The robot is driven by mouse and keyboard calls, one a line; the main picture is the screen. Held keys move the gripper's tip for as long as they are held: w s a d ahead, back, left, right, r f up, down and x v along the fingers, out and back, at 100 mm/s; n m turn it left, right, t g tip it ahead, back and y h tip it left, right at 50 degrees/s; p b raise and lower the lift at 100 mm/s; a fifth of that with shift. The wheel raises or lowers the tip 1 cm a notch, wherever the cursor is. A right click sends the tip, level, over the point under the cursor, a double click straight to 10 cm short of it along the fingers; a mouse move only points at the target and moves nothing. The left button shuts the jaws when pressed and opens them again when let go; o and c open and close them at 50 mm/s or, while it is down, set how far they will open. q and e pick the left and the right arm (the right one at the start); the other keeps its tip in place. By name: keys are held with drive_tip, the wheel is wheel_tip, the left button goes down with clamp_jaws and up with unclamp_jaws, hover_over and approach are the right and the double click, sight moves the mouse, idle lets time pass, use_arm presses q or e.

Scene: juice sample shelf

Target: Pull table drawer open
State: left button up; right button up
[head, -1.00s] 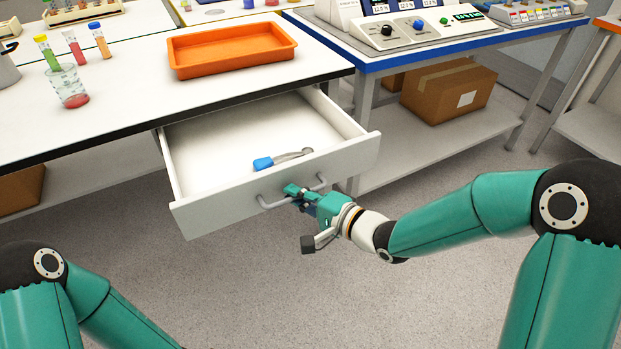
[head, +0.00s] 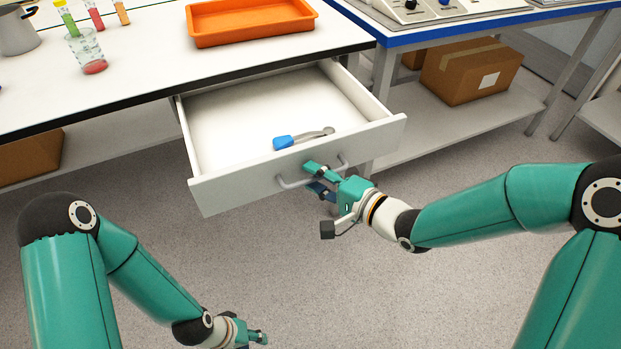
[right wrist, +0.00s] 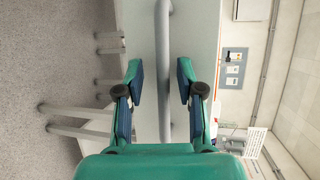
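The white table drawer (head: 245,185) is pulled well out from under the white table (head: 120,85). Its grey bar handle (head: 290,183) is on the front panel. My right gripper (head: 318,178) is at the handle with its fingers apart. In the right wrist view the handle bar (right wrist: 163,60) runs between the two open fingers (right wrist: 160,80), with a gap on each side. A blue-handled metal tool (head: 303,139) lies inside the drawer. My left gripper (head: 262,338) is low at the bottom edge, away from the drawer and partly cut off; its finger opening is unclear.
An orange tray (head: 250,32), a glass beaker (head: 88,55) and several colored tubes stand on the table. A blue-edged bench (head: 470,38) with instruments is at the right, with a cardboard box (head: 470,72) on its lower shelf. The floor before the drawer is clear.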

drive_tip(key=shift+d, duration=0.1)
drive_tip(key=shift+s+d+r, duration=0.15)
drive_tip(key=shift+s+d, duration=0.1)
drive_tip(key=f+v, duration=0.1)
drive_tip(key=v, duration=0.5)
drive_tip(key=shift+s+r, duration=0.3)
drive_tip(key=shift+r, duration=0.1)
drive_tip(key=shift+d, duration=0.15)
